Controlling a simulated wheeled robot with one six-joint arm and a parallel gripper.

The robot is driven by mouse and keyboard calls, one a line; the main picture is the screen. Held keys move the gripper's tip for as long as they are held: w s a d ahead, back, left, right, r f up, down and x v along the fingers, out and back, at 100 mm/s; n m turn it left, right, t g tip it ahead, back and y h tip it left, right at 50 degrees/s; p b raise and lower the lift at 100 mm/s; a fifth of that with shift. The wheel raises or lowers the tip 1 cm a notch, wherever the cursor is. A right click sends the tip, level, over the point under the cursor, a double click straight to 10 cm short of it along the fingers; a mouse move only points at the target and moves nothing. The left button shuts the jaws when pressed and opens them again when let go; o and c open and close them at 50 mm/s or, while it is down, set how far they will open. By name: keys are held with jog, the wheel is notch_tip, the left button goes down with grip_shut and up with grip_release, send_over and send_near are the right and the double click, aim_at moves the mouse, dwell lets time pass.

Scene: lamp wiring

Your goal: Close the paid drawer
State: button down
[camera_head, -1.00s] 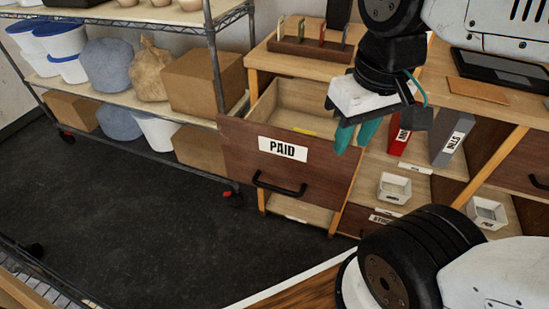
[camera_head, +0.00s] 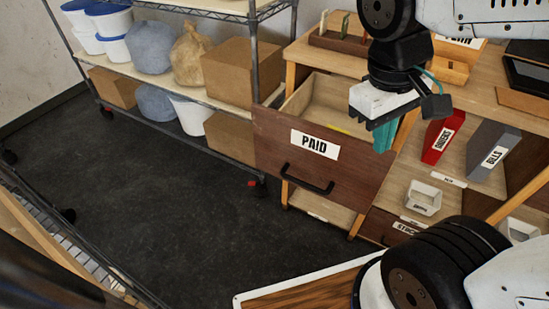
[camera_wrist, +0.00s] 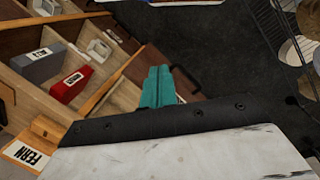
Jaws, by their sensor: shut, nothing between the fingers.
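The paid drawer (camera_head: 275,150) is pulled out of the wooden desk. Its dark brown front carries a white PAID label (camera_head: 315,144) and a black bar handle (camera_head: 307,179). The inside of the drawer shows as open and pale, with a small yellow thing in it. My gripper (camera_head: 385,138) has teal fingers, shut together and empty, at the right end of the drawer front in the head view. I cannot tell whether they touch it. In the wrist view the teal fingers (camera_wrist: 158,86) lie together and hide part of the drawer.
A wire shelf rack (camera_head: 258,60) with boxes, buckets and sacks stands close to the drawer's left. A red binder (camera_head: 442,136) and a grey binder (camera_head: 494,150) stand in the desk at right. Dark floor (camera_head: 170,200) in front is clear.

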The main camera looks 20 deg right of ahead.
jog(key=w+a+f+n+t+h, duration=0.1)
jog(key=w+a+f+n+h, duration=0.7)
jog(key=w+f+n+h, duration=0.3)
jog(key=n+t, duration=1.3)
jog(key=n, duration=0.1)
send_near(273, 151)
jog(key=x, duration=0.7)
